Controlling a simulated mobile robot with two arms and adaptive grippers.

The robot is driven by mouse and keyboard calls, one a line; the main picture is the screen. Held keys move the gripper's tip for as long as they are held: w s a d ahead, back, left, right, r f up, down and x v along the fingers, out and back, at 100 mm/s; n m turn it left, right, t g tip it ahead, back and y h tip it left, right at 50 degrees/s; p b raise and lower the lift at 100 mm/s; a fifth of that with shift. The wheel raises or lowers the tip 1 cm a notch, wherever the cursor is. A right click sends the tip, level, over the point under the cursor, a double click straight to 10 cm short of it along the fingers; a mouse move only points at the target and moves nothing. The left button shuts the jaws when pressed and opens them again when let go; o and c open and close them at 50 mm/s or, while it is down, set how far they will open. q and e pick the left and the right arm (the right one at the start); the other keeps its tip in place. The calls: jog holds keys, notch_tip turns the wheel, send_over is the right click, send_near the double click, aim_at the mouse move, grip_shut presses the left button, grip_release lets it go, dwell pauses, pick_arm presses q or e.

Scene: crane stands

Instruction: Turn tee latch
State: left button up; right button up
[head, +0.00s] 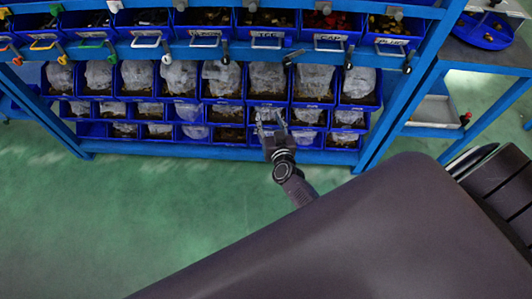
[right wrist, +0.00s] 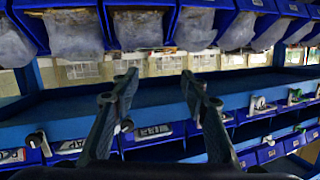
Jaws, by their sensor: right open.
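Small dark-handled latches, such as one below the tray labels (head: 225,52) and one to its right (head: 290,58), hang along the rack's upper blue rail. My right gripper (head: 268,122) is in front of the lower bins, below that rail. In the right wrist view its two fingers (right wrist: 160,76) are spread apart with nothing between them. Labels and latches (right wrist: 125,126) show beside and between the fingers there. My left gripper is not in view.
Blue bins (head: 222,98) with clear bags fill the lower tiers. White, yellow and green handles are also on the rail (head: 185,52). A side bench with a grey tray (head: 436,111) stands at the right. The green floor (head: 130,215) in front is clear.

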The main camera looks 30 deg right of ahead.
jog(key=s+a+f+n+g+y, duration=0.1)
jog(key=s+a+f, duration=0.2)
jog(key=s+f, duration=0.2)
jog(key=s+a+f+n+g+y+p, duration=0.1)
jog(key=s+a+f+n+g+y, duration=0.1)
jog(key=f, duration=0.6)
jog(key=s+a, duration=0.1)
jog(key=s, duration=0.1)
jog(key=shift+s+a+f, duration=0.2)
jog(key=shift+s+a, duration=0.05)
jog(key=shift+s, duration=0.15)
jog(key=shift+w, duration=0.1)
